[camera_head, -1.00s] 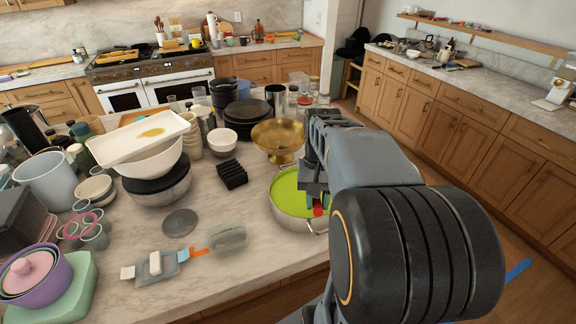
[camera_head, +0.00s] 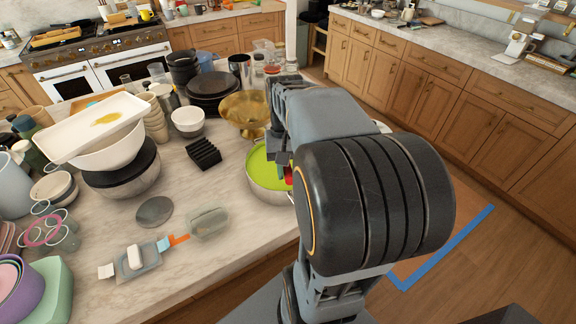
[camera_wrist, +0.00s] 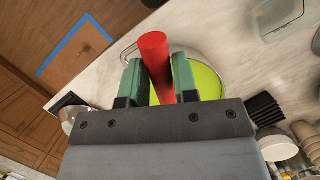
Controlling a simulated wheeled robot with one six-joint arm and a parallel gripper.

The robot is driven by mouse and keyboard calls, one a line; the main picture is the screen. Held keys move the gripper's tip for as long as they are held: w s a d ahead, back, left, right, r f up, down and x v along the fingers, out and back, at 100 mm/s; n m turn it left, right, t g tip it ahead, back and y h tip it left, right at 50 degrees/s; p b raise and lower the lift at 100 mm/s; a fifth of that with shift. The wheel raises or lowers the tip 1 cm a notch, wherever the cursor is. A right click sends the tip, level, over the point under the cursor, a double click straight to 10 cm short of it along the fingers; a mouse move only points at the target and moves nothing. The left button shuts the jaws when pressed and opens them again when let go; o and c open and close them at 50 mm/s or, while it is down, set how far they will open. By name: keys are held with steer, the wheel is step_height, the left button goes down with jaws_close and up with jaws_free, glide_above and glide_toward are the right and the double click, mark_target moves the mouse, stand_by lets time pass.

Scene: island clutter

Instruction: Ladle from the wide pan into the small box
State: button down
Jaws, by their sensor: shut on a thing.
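The wide pan (camera_head: 262,194) is a metal pan with bright green contents, standing near the counter's right front edge. Its green contents also show behind the jaws in the wrist view (camera_wrist: 207,80). My gripper (camera_wrist: 159,78) is shut on the red handle of the ladle (camera_wrist: 155,52), which stands up between the green-padded fingers. In the head view my gripper (camera_head: 279,160) is over the pan's right part, and the arm hides much of it. The ladle's bowl is hidden. A small clear box (camera_head: 208,222) lies on the counter left of and nearer than the pan; part of it shows in the wrist view (camera_wrist: 283,15).
A brass bowl (camera_head: 240,112) stands just behind the pan. A black ribbed rack (camera_head: 203,153) and a grey disc (camera_head: 154,211) lie to the left. A tray with a white block (camera_head: 135,257) is left of the box. Bare counter lies between the pan and box.

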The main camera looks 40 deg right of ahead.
step_height(320, 180, down, 9)
steer(key=b, duration=0.5)
stand_by(0.9)
steer(key=shift+r, duration=0.1)
stand_by(1.3)
steer(key=shift+r+p, duration=0.6)
steer(key=shift+p, duration=0.05)
stand_by(0.7)
steer(key=r+p, duration=0.1)
steer(key=s+a+r+p, duration=0.1)
steer(key=r, duration=0.1)
steer(key=s+r+p, duration=0.1)
steer(key=p, duration=0.1)
steer(key=shift+s+a+r, duration=0.1)
steer(key=shift+a+r, duration=0.1)
steer(key=shift+r, duration=0.1)
stand_by(0.4)
